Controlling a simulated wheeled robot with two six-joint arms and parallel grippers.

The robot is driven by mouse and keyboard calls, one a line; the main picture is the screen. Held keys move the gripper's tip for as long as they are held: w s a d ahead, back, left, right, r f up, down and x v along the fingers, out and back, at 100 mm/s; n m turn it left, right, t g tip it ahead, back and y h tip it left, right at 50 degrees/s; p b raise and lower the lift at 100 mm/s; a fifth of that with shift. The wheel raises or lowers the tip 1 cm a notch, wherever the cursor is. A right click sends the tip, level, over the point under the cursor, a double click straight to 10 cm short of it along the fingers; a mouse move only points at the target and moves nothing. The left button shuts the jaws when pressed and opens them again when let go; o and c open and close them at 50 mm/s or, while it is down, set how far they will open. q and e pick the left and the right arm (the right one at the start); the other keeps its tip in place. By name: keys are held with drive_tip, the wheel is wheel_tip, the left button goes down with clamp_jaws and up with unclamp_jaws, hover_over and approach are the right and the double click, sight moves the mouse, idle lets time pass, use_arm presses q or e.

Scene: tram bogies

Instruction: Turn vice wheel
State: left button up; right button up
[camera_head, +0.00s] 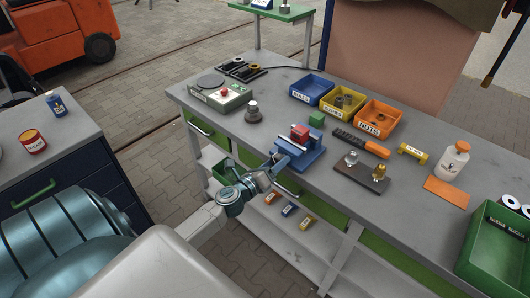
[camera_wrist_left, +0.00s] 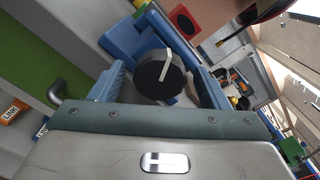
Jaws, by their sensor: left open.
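The blue vice (camera_head: 305,158) sits at the front edge of the grey workbench, with a red block (camera_head: 300,132) at its jaws. My left gripper (camera_head: 277,165) reaches the front of the vice from the left. In the left wrist view, the vice wheel (camera_wrist_left: 160,82) is a dark round disc with a pale stripe. It shows between the two blue fingers of my open left gripper (camera_wrist_left: 165,90), with gaps visible at its sides. In the head view the wheel is hidden by the gripper. My right gripper is not in view.
A drawer cabinet (camera_head: 65,165) stands at left.

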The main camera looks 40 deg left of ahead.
use_arm(q)
drive_tip(key=s+b, duration=0.7)
drive_tip(key=s, duration=0.3)
drive_tip(key=shift+a+b, duration=0.4)
